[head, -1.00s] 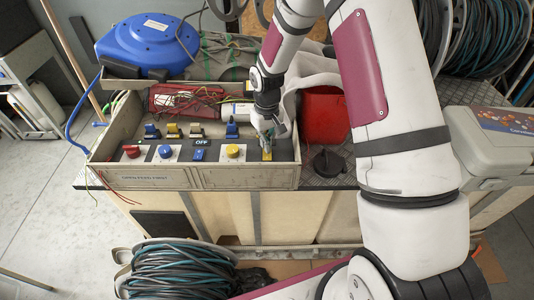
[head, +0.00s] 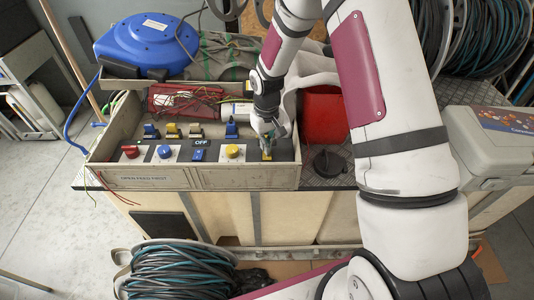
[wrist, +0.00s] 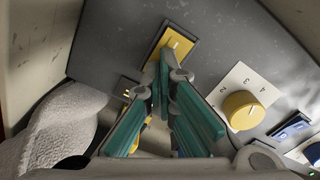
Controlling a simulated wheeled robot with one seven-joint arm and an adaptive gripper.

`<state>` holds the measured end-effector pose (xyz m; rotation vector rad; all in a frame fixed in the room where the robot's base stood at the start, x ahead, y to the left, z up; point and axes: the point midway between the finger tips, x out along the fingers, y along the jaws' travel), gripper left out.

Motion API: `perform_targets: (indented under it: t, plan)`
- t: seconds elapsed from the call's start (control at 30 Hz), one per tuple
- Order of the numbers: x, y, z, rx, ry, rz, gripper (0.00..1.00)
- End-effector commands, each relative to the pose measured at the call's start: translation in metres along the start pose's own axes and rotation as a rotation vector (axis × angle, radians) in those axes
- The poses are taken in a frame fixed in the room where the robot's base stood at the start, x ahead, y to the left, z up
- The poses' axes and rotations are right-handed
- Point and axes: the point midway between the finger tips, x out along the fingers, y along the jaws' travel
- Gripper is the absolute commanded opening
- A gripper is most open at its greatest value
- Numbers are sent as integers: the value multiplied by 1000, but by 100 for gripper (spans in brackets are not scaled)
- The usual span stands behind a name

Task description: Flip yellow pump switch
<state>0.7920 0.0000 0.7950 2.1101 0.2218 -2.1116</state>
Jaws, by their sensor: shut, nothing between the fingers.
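The yellow switch (head: 266,156) sits at the right end of the front control panel. In the wrist view the yellow switch (wrist: 174,43) is a flat yellow piece with a pale mark, set in a dark frame. My gripper (head: 268,146) points down just behind it. In the wrist view my gripper (wrist: 167,76) is shut and empty, its tips at the near end of the switch. I cannot tell whether they touch it. The fingers hide part of the panel below the switch.
A yellow knob (head: 232,151) is left of the switch, followed by a blue switch (head: 198,155), blue knob (head: 165,151) and red knob (head: 131,152). Levers (head: 172,131) stand behind them. A red container (head: 322,110) is close on the right.

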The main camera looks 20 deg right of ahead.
Motion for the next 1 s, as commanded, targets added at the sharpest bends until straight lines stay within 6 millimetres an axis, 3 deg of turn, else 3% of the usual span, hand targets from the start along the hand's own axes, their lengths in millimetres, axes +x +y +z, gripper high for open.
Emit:
perform_targets:
  t: [1.0]
  plan:
    - [-68,0,0,1,1,0,0]
